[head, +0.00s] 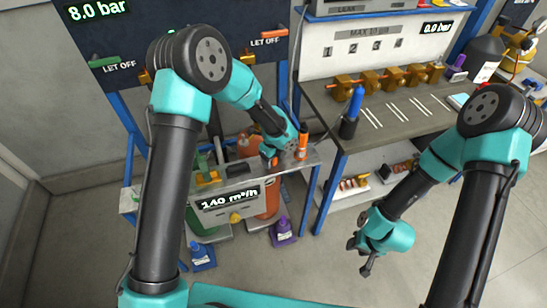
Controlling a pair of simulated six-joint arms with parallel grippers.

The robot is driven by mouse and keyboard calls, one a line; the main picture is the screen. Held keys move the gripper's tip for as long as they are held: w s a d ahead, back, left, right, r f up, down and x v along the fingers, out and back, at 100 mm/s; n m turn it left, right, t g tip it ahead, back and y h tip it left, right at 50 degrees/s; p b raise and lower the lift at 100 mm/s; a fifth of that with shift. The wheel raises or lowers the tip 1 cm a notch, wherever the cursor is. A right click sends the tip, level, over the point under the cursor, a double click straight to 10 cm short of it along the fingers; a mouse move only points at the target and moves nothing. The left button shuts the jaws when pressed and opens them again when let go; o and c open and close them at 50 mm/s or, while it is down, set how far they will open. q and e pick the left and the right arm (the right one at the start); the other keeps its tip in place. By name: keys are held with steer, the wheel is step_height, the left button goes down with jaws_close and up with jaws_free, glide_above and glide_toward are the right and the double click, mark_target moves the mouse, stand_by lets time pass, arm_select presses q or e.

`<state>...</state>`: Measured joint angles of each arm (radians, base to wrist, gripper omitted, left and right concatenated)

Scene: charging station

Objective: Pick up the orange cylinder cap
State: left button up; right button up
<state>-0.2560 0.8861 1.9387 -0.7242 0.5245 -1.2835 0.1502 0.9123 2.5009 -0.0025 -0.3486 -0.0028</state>
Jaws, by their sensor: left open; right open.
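A small upright orange object with a dark band (302,146), which may be the orange cylinder cap, stands on the right end of the grey shelf. My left gripper (269,160) is open just left of it, low over the shelf, and looks apart from it. My own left arm and wrist hide part of the shelf. An orange gas cylinder (272,198) stands below, behind the flow display. Another orange rounded part (247,147) shows behind the shelf. My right gripper (358,256) is open and empty over the floor at lower right.
The flow display box (232,202) hangs at the shelf front. A blue post (331,187) stands right of the shelf. A workbench (400,112) with brass valves (395,78) and a blue-capped bottle (351,112) is at right. Purple (283,232) and blue (202,256) items are on the floor.

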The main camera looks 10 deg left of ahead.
arm_select(q)
steer(key=shift+c, duration=0.4)
steer(key=c, duration=0.9)
steer(key=shift+r, duration=0.75)
steer(key=shift+s+r, duration=0.2)
steer(key=shift+r, duration=0.35)
steer(key=shift+s+r, duration=0.15)
steer(key=shift+r, duration=0.4)
steer(key=s, duration=0.5)
steer(key=s+d+r, duration=0.1)
steer(key=s, duration=0.4)
steer(key=s+d, duration=0.1)
steer(key=s, duration=0.4)
steer(key=shift+d+r, duration=0.15)
steer(key=shift+d, duration=0.1)
